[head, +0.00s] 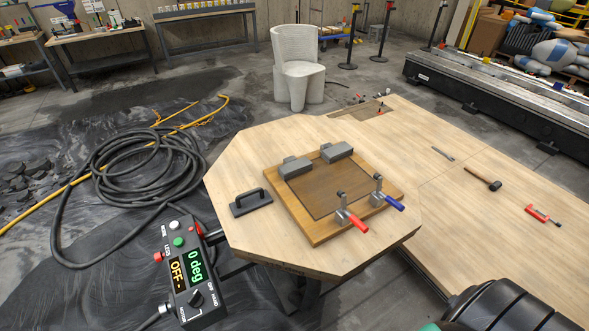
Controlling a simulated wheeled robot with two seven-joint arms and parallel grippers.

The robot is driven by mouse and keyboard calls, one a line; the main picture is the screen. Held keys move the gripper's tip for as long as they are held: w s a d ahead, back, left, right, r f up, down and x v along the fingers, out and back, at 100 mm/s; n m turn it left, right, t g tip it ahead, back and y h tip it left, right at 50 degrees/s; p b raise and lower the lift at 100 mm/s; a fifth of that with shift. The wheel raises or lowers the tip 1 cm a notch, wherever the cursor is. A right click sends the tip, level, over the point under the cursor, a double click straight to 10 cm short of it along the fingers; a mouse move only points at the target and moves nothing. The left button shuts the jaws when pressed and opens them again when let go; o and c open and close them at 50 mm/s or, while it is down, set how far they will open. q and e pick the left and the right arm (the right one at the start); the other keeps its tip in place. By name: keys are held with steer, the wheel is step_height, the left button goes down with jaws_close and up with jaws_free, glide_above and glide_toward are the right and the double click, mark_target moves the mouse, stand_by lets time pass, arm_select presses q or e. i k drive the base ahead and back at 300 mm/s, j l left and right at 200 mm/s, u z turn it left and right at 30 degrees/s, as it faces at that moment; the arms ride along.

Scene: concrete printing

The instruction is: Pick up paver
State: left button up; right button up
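Two grey blocks, the left one (296,168) and the right one (337,152), sit along the back edge of a wooden board (317,235) on the octagonal wooden table (240,160). I cannot tell whether either block is the paver. A flat, darker brown square (335,189) lies in the middle of the board. Two toggle clamps stand at its front right, one with a red handle (352,221) and one with a blue handle (388,201). Neither of my grippers shows in the head view. A dark rounded part of mine fills the lower right corner.
A black-handled float (251,202) lies left of the board. A control box (190,272) reading "OFF" and "0 deg" stands at the table's left front. A mallet (484,179) and a red clamp (541,215) lie on the right table. A coiled hose (135,170) covers the left floor.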

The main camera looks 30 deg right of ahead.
mark_target(292, 169)
steer(key=l+z, duration=0.35)
steer(key=i+z, duration=0.15)
steer(key=z, duration=0.2)
steer(key=i+l+z, duration=0.15)
steer(key=z, duration=0.15)
steer(key=l, duration=0.1)
